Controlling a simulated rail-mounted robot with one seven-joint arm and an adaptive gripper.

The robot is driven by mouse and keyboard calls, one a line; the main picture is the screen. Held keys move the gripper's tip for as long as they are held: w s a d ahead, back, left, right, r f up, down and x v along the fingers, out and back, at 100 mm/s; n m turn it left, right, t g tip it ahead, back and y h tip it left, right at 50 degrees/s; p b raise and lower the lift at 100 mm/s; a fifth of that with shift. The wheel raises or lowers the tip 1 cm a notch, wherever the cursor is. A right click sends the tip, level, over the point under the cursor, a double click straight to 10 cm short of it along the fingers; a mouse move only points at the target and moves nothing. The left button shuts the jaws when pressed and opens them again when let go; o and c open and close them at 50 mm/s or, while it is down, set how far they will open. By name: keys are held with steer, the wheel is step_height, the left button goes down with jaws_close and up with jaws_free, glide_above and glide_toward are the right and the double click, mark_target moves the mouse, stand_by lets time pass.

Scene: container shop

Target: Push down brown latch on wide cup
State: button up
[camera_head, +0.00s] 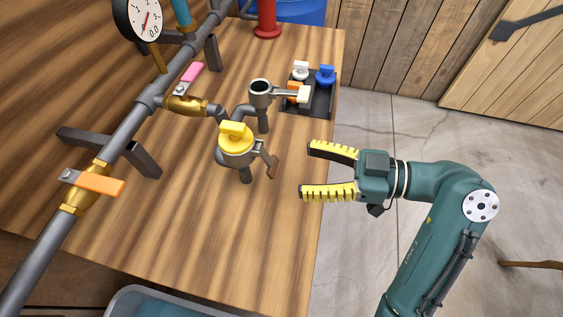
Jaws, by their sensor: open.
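The wide grey cup (237,158) stands on a pipe fitting on the wooden bench, with a yellow knobbed plug (236,133) in its top. Its brown latch (272,166) hangs tilted down from the cup's right side, on a grey lever. My gripper (307,170) is open and empty, with yellow-padded fingers pointing left. It is to the right of the brown latch, apart from it in the picture. Its height relative to the latch is hard to tell.
A narrower, open grey cup (260,92) has a lever with a cream latch (304,95) reaching right over a dark tray (320,103) of white, blue and orange plugs. A pipe (133,125) with pink-handled and orange-handled valves runs along the left. The front bench top is clear.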

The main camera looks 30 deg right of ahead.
steer(key=v, duration=0.5)
stand_by(0.4)
